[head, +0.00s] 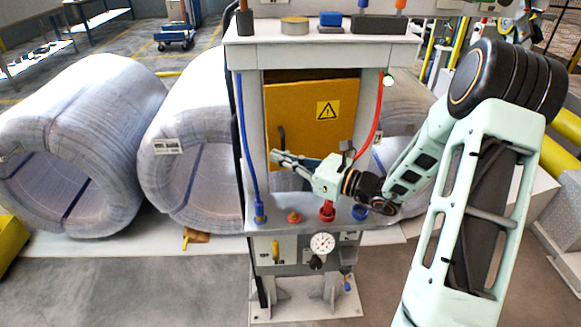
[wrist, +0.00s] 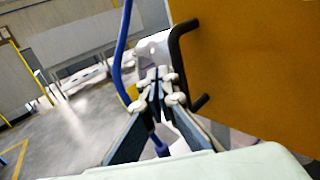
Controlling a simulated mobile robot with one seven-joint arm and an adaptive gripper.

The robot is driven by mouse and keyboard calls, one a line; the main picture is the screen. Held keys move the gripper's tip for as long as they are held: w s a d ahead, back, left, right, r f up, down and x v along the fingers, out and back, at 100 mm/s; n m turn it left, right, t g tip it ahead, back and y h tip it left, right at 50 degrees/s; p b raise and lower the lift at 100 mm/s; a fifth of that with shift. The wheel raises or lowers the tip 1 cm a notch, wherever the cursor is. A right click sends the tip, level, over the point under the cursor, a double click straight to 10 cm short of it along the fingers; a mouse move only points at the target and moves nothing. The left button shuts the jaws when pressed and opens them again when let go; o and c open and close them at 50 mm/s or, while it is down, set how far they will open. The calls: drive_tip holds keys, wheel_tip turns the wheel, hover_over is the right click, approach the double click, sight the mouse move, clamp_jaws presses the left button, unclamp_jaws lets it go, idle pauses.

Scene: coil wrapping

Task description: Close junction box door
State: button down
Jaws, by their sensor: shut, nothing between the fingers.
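The junction box door (head: 310,112) is a yellow-orange panel with a warning triangle, set in the grey frame of the station in the head view. In the wrist view the door (wrist: 255,60) fills the upper right, with its black handle (wrist: 175,48) along its left edge. My gripper (head: 275,157) is shut and empty, in front of the door's lower left part near the handle (head: 281,135). In the wrist view the fingertips (wrist: 158,78) are together just left of the handle; I cannot tell whether they touch it. How far the door stands open is unclear.
A blue hose (head: 247,140) runs down the left post and a red hose (head: 374,125) down the right. A ledge (head: 275,226) with fittings and a gauge (head: 322,244) lies below. Large wrapped coils (head: 75,125) stand at left.

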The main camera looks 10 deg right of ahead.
drive_tip(key=shift+w+a, duration=0.2)
drive_tip(key=shift+w, duration=0.4)
drive_tip(key=shift+w+a, duration=0.15)
drive_tip(key=shift+w, duration=0.4)
drive_tip(key=shift+s, duration=0.1)
